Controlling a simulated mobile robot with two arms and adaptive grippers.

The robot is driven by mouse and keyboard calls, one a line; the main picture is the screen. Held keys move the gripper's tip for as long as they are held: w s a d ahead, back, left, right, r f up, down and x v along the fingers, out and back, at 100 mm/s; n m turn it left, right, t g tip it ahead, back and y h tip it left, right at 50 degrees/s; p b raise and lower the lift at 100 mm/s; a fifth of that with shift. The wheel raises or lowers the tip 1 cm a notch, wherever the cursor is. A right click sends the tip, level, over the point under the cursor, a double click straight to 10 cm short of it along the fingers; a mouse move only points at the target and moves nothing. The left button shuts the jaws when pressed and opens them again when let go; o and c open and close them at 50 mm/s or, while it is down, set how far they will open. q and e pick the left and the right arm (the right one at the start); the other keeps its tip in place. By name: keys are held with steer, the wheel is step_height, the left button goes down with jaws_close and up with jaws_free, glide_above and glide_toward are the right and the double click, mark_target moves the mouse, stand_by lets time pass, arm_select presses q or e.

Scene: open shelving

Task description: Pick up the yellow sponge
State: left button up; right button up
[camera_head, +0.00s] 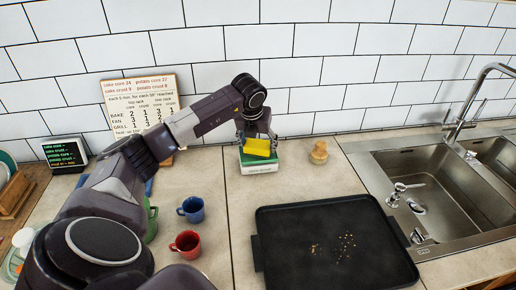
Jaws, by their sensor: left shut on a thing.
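The yellow sponge (257,147) is in the middle of the view, over a green and white box (258,165) on the counter. My left gripper (257,137) reaches down from above and is shut on the sponge. The fingers partly hide the sponge's upper side. I cannot tell whether the sponge still touches the box. My right gripper is not in view.
A black tray (290,225) with crumbs lies in front. A blue mug (192,209) and a red mug (186,244) stand left of it. A small brown-topped object (319,152) stands right of the box. The sink (440,190) is at the right, and a tiled wall is behind.

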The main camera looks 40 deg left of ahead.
mark_target(258, 144)
arm_select(q)
steer(key=shift+r, duration=0.2)
steer(key=shift+c, duration=0.4)
step_height(258, 144, up, 20)
steer(key=b, duration=0.1)
steer(key=shift+b, duration=0.4)
steer(key=shift+f, duration=0.15)
